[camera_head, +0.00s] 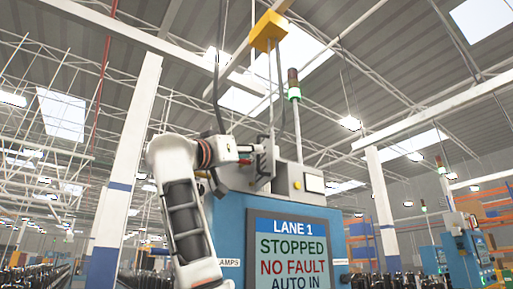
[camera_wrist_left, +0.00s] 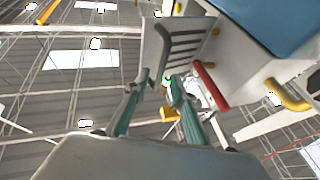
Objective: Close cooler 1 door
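A blue machine cabinet (camera_head: 232,215) with a grey box (camera_head: 288,180) on top stands in front of me. In the left wrist view a pale grey panel with dark louvre slots (camera_wrist_left: 180,42) sits just beyond my left gripper; I cannot tell for sure whether it is the cooler 1 door. A red handle (camera_wrist_left: 211,87) is right of the fingers there. My left gripper (camera_head: 264,160) is raised at the grey box in the head view. In the wrist view its two fingers (camera_wrist_left: 158,82) stand apart, with no object seen held between them. Contact with the panel cannot be told. My right gripper is out of view.
A screen (camera_head: 290,252) reads LANE 1, STOPPED, NO FAULT. A light mast (camera_head: 296,120) with a green lamp rises behind the box. A yellow handle (camera_wrist_left: 288,95) is at the right in the wrist view. White columns (camera_head: 382,205) stand behind.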

